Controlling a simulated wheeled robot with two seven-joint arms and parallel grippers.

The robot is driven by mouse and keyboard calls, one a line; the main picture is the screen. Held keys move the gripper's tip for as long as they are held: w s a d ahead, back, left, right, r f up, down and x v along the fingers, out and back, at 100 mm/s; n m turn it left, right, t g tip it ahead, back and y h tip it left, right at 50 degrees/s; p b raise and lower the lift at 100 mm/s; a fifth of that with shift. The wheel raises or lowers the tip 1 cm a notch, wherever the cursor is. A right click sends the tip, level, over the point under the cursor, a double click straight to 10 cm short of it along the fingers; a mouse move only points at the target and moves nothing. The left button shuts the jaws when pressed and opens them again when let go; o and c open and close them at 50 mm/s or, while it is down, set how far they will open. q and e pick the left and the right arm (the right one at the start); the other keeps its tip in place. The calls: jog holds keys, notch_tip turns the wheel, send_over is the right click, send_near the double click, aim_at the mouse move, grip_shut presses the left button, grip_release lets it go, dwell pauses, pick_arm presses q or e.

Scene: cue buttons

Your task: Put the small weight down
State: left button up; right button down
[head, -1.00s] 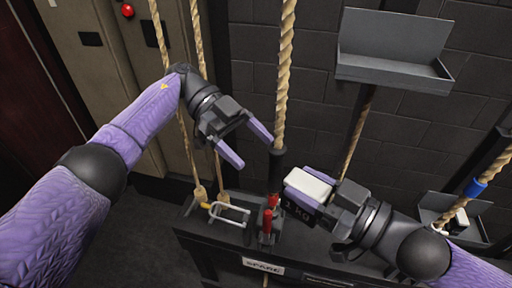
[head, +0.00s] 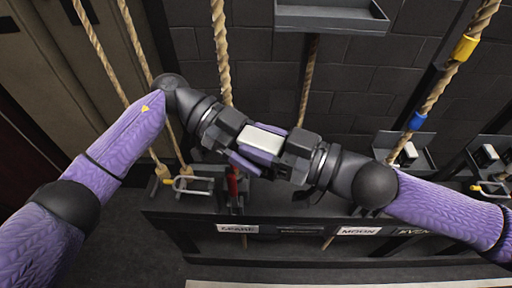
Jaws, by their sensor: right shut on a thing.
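The small weight (head: 263,140), a block with a pale top, is held in the air in front of the rope, above the bench. My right gripper (head: 268,150) is shut on it from the right. My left gripper (head: 244,160) is right up against the weight from the left. One purple left finger shows below the weight; the other is hidden, so I cannot tell how wide the jaws are or whether they touch it.
A grey tray (head: 332,18) hangs at the top. The dark bench (head: 280,215) below carries labels, a red-handled lever (head: 233,185) and a metal loop (head: 192,184). Ropes hang at left and right. Lower trays (head: 405,150) with pale-topped blocks stand at right.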

pick_arm(q)
grip_shut()
pick_arm(e)
jog(key=shift+r, duration=0.1)
jog(key=shift+s, duration=0.1)
dwell(0.8)
pick_arm(q)
jog(key=shift+r, duration=0.1)
pick_arm(e)
jog(key=shift+c, duration=0.4)
grip_release()
